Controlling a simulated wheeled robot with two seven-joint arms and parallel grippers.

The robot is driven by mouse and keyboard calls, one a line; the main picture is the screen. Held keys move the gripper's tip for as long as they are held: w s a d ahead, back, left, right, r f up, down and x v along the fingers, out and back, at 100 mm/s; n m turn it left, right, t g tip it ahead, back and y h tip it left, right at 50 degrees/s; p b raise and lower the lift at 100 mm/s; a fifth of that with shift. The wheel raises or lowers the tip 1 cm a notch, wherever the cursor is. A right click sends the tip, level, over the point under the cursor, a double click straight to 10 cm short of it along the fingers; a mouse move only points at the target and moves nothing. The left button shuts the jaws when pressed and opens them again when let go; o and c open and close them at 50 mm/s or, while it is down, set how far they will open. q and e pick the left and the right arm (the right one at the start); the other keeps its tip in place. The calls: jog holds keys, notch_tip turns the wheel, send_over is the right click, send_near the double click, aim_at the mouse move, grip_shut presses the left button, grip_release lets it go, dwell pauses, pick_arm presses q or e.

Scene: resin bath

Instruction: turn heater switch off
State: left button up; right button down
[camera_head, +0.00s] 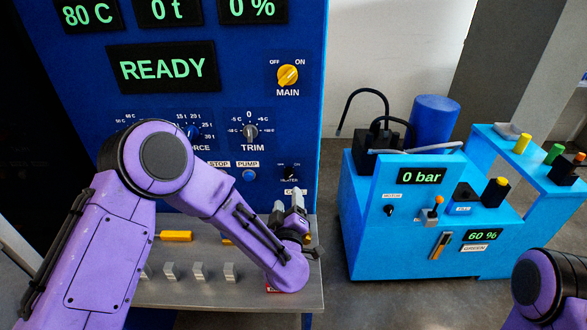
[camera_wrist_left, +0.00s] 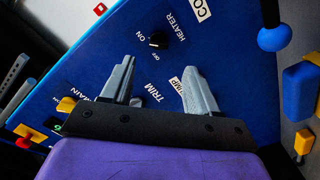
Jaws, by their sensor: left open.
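The heater switch (camera_head: 290,172) is a small black knob low on the right of the blue panel, above a white label. In the left wrist view the heater switch (camera_wrist_left: 158,40) shows with ON and OFF marks beside it; which mark it points to is hard to tell. My left gripper (camera_head: 288,203) is open and empty, just below and in front of the knob. In the left wrist view the two grey fingers of my left gripper (camera_wrist_left: 160,72) stand apart, with the knob beyond their tips. My right gripper is out of view.
The panel also carries a yellow MAIN knob (camera_head: 288,75), a TRIM knob (camera_head: 251,131) and a blue pump button (camera_head: 249,174). A grey shelf (camera_head: 180,292) with several switches lies below. A light-blue machine (camera_head: 360,235) stands to the right, past a floor gap.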

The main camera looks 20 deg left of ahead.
aim_at(288, 177)
pick_arm(q)
jog(key=p+x, duration=0.3)
jog(key=x, duration=0.7)
jog(key=shift+a+r, duration=0.1)
jog(key=shift+s+r, duration=0.1)
jog(key=c, duration=1)
